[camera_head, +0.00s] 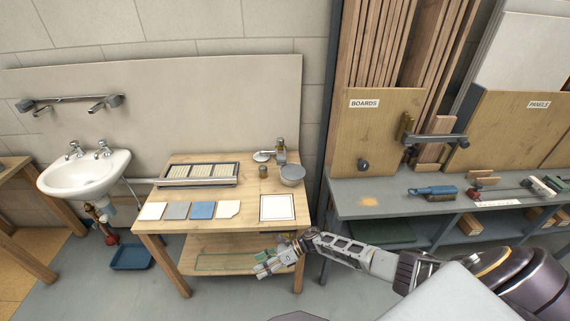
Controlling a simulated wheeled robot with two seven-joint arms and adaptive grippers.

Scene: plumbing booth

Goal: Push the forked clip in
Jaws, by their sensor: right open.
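A white sink (65,182) hangs on the wall at the left, with two taps on its rim. Brass, white and red pipework (101,220) shows below it. I cannot make out the forked clip; it is too small or hidden at this distance. My right gripper (262,271) is open in front of the wooden table's lower shelf, far to the right of the sink pipework. It appears empty. My left gripper is not in view.
A blue basin (131,257) sits on the floor below the sink. A grey workbench (385,204) with tools stands right. Floor in front is clear.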

